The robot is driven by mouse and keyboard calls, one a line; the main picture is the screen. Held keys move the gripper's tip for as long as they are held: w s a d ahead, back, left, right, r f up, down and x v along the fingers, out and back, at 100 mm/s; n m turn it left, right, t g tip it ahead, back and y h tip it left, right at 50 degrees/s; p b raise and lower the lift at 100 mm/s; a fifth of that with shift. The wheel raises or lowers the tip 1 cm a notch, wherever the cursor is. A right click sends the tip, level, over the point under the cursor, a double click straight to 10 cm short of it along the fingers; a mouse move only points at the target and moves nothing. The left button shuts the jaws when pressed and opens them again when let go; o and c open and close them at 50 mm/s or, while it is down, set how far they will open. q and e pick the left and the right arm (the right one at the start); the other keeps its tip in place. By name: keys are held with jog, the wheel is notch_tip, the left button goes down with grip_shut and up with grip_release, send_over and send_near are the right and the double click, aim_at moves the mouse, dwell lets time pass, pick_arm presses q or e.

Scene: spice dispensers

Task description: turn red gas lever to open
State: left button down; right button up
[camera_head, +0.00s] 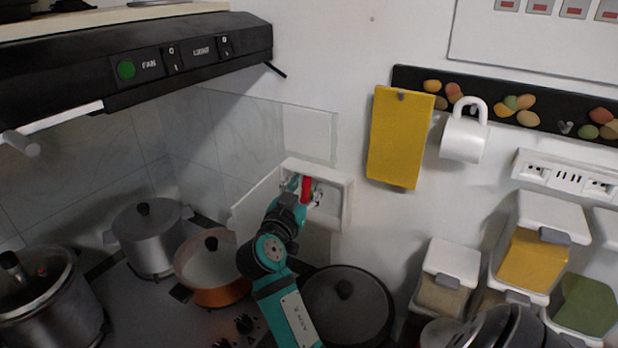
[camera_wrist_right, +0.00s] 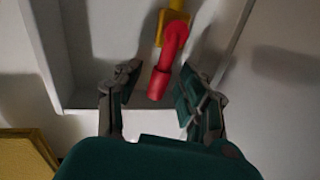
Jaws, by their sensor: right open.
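The red gas lever (camera_head: 306,188) is inside an open white wall box (camera_head: 343,203) between the stove and the yellow cloth. In the right wrist view the red lever (camera_wrist_right: 167,62) hangs from a yellow fitting (camera_wrist_right: 176,22), its free end slightly tilted to the left. My right gripper (camera_head: 302,193) reaches into the box in the head view. In the right wrist view it is open (camera_wrist_right: 155,92), with one finger on each side of the lever's lower end; a gap shows on both sides. My left gripper is not in view.
The box's white door (camera_head: 257,205) stands open at its left. A yellow cloth (camera_head: 399,138) and a white mug (camera_head: 464,133) hang to the right. Below are an orange pan (camera_head: 212,270), a dark lidded pan (camera_head: 348,305) and pots. The range hood (camera_head: 180,60) overhangs the upper left.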

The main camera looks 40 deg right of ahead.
jog(key=shift+a+r, duration=0.1)
jog(key=shift+a, duration=0.1)
jog(key=shift+c, duration=0.6)
grip_shut()
